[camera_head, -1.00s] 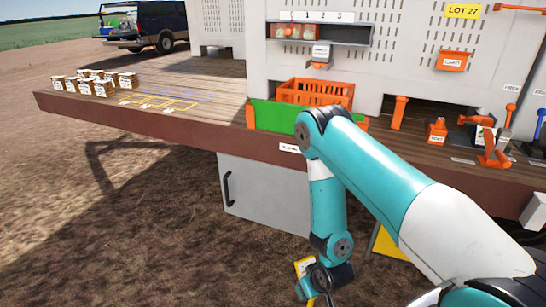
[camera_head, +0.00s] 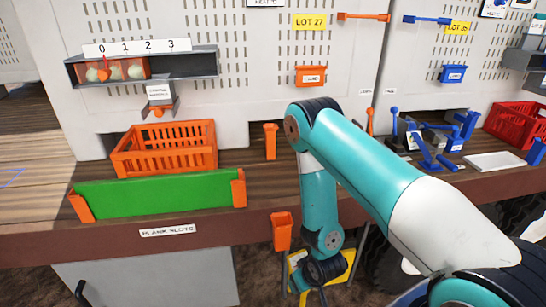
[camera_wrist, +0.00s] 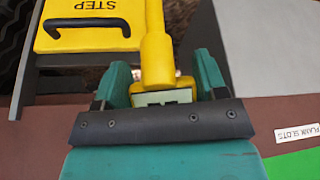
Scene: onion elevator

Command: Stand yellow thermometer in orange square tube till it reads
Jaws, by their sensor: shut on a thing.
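My gripper (camera_wrist: 162,92) is shut on the yellow thermometer (camera_wrist: 156,45) in the wrist view. The thermometer's thick yellow stem extends away from the fingers, and a pale window sits at its base between them. In the head view my gripper (camera_head: 318,288) hangs low, in front of and below the deck edge. An upright orange square tube (camera_head: 270,141) stands on the deck near the back wall, left of my arm. A shorter open-topped orange holder (camera_head: 282,230) is at the front edge, just above and left of my gripper. The thermometer is apart from both.
A yellow step (camera_wrist: 85,25) stands close beside the thermometer. The brown deck edge (camera_head: 235,228) is above my gripper. A green plank (camera_head: 155,195) and an orange crate (camera_head: 168,147) are left. Blue tools (camera_head: 435,145) are right of my arm.

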